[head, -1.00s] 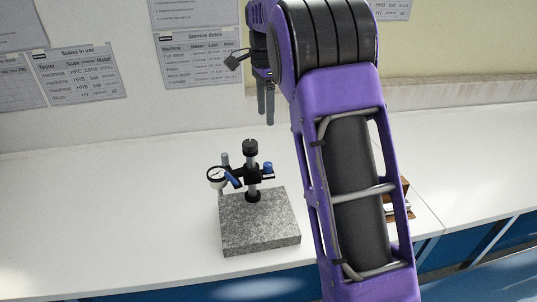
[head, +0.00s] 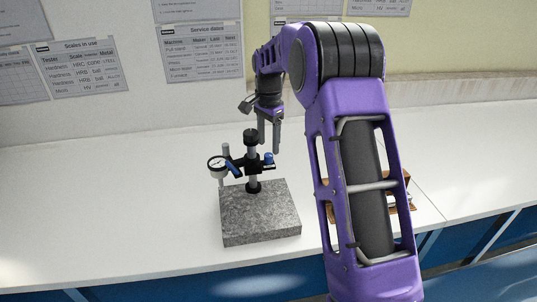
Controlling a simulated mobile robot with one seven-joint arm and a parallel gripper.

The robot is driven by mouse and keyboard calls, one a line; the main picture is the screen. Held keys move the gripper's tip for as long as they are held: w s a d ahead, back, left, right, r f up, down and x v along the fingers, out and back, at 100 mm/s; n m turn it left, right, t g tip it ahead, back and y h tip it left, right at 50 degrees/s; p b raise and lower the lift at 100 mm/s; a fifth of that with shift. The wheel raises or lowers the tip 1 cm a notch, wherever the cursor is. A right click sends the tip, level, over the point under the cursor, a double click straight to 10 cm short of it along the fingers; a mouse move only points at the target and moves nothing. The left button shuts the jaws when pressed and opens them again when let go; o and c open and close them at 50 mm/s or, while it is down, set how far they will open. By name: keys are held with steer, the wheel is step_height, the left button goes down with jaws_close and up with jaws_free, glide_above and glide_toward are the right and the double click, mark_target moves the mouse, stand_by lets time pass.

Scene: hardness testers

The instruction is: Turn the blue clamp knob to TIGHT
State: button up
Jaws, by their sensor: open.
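The dial gauge stand has a speckled grey stone base (head: 262,215) and a dark upright column. A black clamp block (head: 252,166) sits on the column, with a round white dial gauge (head: 217,166) to its left. A blue clamp knob (head: 269,158) is at the right end of the clamp. A second blue part, lever-shaped, (head: 233,168) lies between gauge and column. My gripper (head: 269,148) points down, open and empty, just above or behind the right-hand blue knob. Contact with the knob cannot be told. No TIGHT marking is readable.
The stand is on a white bench (head: 120,210) with clear room to its left. My purple arm covers much of the right side. A brown object (head: 400,205) is partly hidden behind it. Printed sheets (head: 203,52) hang on the wall behind.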

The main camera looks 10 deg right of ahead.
mark_target(269, 155)
steer(key=shift+f, duration=2.1)
jaws_close()
